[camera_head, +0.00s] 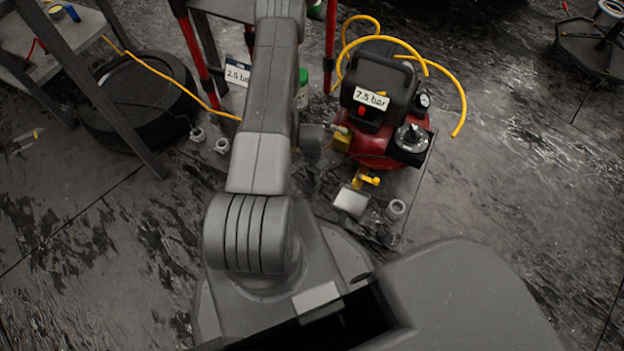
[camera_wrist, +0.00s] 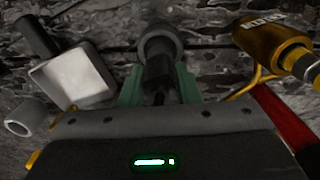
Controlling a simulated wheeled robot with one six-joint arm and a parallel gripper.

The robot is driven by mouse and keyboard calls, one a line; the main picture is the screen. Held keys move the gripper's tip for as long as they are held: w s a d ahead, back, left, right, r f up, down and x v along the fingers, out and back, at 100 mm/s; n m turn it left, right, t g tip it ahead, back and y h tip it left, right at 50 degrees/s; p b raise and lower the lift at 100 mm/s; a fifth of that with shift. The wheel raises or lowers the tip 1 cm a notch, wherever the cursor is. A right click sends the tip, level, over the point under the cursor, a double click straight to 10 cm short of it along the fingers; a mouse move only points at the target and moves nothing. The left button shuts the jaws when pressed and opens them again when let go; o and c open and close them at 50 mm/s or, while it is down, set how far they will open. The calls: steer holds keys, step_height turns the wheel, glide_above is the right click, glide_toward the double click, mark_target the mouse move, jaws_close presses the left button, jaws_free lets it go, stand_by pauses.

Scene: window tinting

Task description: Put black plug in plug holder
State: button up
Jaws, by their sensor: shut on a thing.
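In the wrist view my gripper (camera_wrist: 158,88) has two green fingers, shut on a dark piece that looks like the black plug (camera_wrist: 157,73). The plug sits between the fingers. Directly beyond it, in line with it, is a round dark grey cylinder (camera_wrist: 160,42) that may be the plug holder. The plug's far end overlaps this cylinder in the picture; I cannot tell whether it is inside it or only in front. In the head view my arm hides most of this area, and the plug cannot be made out there.
A yellow fitting (camera_wrist: 268,40) and red bar (camera_wrist: 286,122) are right. The red compressor (camera_head: 385,145) stands right of my arm.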

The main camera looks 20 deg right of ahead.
mark_target(312, 177)
steer(key=shift+f+b, duration=0.5)
steer(key=shift+f, duration=1.5)
steer(key=shift+f, duration=0.1)
steer(key=o, duration=1)
step_height(312, 177, up, 12)
steer(key=p, duration=0.3)
